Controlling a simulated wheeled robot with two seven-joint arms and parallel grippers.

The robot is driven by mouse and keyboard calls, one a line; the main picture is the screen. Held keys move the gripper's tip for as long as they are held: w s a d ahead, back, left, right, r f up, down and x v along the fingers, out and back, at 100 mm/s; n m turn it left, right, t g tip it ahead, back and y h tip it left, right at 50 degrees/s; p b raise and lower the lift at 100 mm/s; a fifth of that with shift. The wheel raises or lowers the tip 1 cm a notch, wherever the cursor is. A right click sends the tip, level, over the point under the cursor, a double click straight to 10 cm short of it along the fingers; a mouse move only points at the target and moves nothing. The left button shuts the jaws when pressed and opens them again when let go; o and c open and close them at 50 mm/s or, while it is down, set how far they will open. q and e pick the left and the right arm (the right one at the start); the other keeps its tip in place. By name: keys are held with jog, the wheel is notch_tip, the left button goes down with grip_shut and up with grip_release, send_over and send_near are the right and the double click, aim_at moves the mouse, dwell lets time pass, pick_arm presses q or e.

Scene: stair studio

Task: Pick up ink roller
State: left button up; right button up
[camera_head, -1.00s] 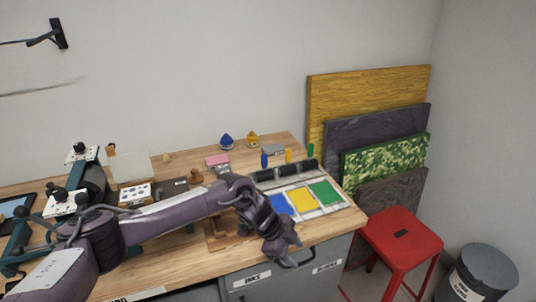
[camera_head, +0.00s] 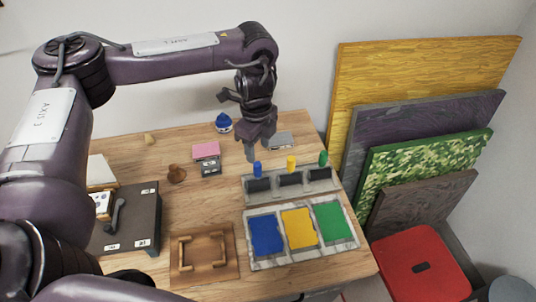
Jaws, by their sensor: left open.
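Three ink rollers rest side by side in a grey rack (camera_head: 290,190) on the wooden bench. Their handles stand up: a blue-handled roller (camera_head: 257,169) at the left, a yellow-handled roller (camera_head: 291,163) in the middle and a green-handled roller (camera_head: 323,158) at the right. Their dark drums lie in the rack. My left gripper (camera_head: 260,146) points down, open, above and behind the blue-handled roller, seemingly apart from it. Nothing shows between its fingers. My right gripper is not in view.
An ink tray (camera_head: 258,263) with blue, yellow and green pads lies in front of the rack. Boards (camera_head: 420,75) lean right; a red stool (camera_head: 415,250) stands below.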

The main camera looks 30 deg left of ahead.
aim_at(257, 163)
pick_arm(q)
jog(key=f, duration=0.1)
jog(key=s+f, duration=0.1)
jog(key=f, duration=0.1)
jog(key=shift+s+a, duration=0.1)
jog(key=shift+s, duration=0.15)
jog(key=f, duration=0.2)
jog(key=w+f, duration=0.1)
jog(key=f, duration=0.1)
jog(key=shift+f, duration=0.15)
jog(key=shift+s, duration=0.1)
jog(key=shift+c, duration=2.3)
jog(key=c, duration=0.5)
grip_shut()
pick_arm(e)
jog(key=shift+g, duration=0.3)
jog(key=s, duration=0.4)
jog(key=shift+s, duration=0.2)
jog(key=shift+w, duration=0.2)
